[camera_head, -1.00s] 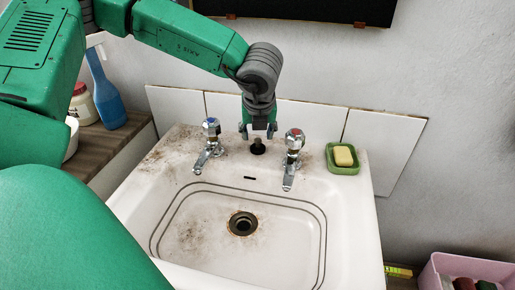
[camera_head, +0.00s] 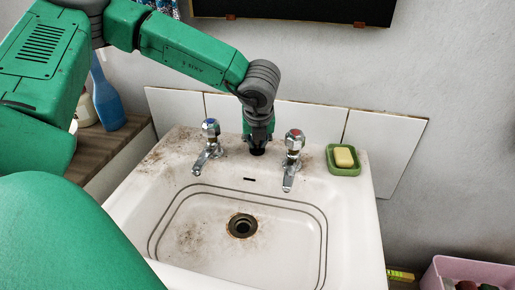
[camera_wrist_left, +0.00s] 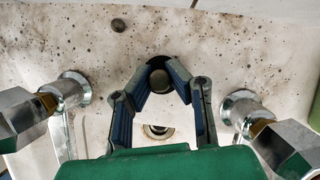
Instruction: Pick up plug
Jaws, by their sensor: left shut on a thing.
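The dark plug (camera_head: 257,152) stands on the back ledge of the white sink (camera_head: 350,215), between the two taps. My left gripper (camera_head: 257,144) comes down on it from above and hides most of it. In the left wrist view the plug's round top (camera_wrist_left: 159,80) sits between the fingertips of my left gripper (camera_wrist_left: 159,72), which is shut on it. I cannot tell whether the plug is clear of the ledge. My right gripper is not in view.
A blue-topped tap (camera_head: 208,143) stands left of the gripper and a red-topped tap (camera_head: 291,158) right of it, both close. A green soap dish (camera_head: 343,170) with yellow soap is further right. The basin with its drain hole (camera_head: 241,226) is empty.

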